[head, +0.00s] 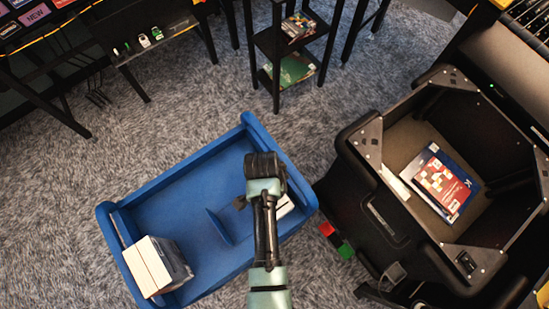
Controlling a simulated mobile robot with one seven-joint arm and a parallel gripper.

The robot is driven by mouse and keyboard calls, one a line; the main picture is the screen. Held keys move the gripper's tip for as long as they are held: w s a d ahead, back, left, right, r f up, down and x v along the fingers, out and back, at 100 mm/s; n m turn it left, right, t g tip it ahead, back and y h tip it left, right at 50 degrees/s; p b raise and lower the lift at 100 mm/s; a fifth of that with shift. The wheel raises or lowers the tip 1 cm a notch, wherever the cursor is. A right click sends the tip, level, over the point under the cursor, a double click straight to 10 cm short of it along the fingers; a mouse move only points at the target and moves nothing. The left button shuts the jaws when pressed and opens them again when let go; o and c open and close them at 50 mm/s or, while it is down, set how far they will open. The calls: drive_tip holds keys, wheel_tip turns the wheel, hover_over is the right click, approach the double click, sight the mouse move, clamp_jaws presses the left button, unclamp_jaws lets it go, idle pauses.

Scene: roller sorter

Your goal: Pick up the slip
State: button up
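My arm reaches up from the bottom of the head view, and my gripper (262,168) is over the right part of a blue bin (185,203). Its fingers are mostly hidden by the arm, so I cannot tell whether they are open or shut. A white flat piece (285,206), which may be the slip, shows just right of the arm inside the blue bin. It is partly covered by the arm. I cannot tell whether my gripper touches it.
A white block-like stack (157,265) sits in the blue bin's lower left corner. A low blue divider (219,226) stands mid-bin. A black bin (365,190) at right holds a red and blue book (440,183). A dark shelf (275,45) stands behind. Grey carpet lies between.

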clamp_jaws()
idle(0.4)
